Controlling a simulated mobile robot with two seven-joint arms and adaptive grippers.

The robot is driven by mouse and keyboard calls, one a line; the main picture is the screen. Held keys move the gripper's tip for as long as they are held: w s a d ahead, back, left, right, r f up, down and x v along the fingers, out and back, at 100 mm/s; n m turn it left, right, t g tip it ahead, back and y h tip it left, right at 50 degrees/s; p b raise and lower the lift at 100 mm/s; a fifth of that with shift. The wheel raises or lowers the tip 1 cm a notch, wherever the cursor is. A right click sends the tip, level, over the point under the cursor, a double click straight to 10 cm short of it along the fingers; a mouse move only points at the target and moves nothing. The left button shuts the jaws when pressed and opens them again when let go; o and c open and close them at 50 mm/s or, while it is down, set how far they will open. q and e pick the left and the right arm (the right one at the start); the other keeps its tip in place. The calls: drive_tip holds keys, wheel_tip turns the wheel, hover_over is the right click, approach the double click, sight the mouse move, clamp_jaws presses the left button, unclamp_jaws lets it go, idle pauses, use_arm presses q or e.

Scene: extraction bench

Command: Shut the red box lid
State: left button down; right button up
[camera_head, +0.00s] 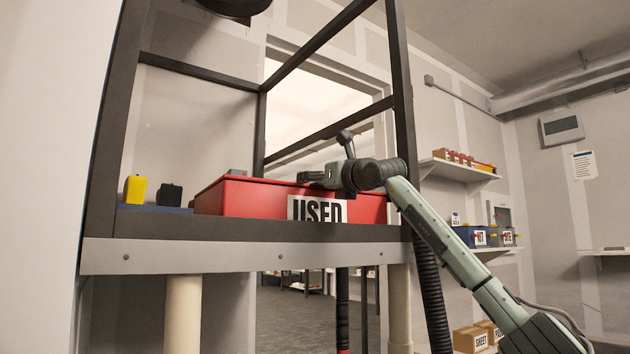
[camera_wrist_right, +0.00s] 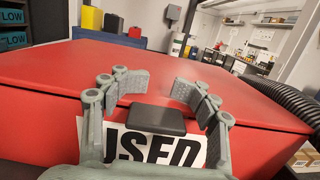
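The red box (camera_head: 245,200) stands on the dark bench shelf with a white label reading USED (camera_head: 317,210) on its front. Its red lid (camera_wrist_right: 220,82) lies across the top and looks down or nearly down; a small gap cannot be ruled out. A dark grey tab (camera_wrist_right: 158,119) sticks out at the lid's front edge above the label. My right gripper (camera_head: 312,177) is at the box's front top edge. In the right wrist view the right gripper (camera_wrist_right: 163,85) is open, its fingers apart above and either side of the tab, with nothing between the tips. My left gripper is not in view.
A yellow block (camera_head: 134,190) and a black block (camera_head: 170,194) stand left of the box on a blue base. Dark frame posts (camera_head: 402,90) rise around the bench, one close to my right arm. A ribbed black hose (camera_wrist_right: 285,97) runs right of the box.

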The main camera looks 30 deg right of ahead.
drive_tip(key=shift+o, duration=0.7)
drive_tip(key=shift+s, duration=0.2)
drive_tip(key=s+f, duration=0.1)
drive_tip(key=s, duration=1)
drive_tip(key=shift+s+a+f, duration=0.15)
drive_tip(key=shift+s+f, duration=0.05)
drive_tip(key=shift+s, duration=0.1)
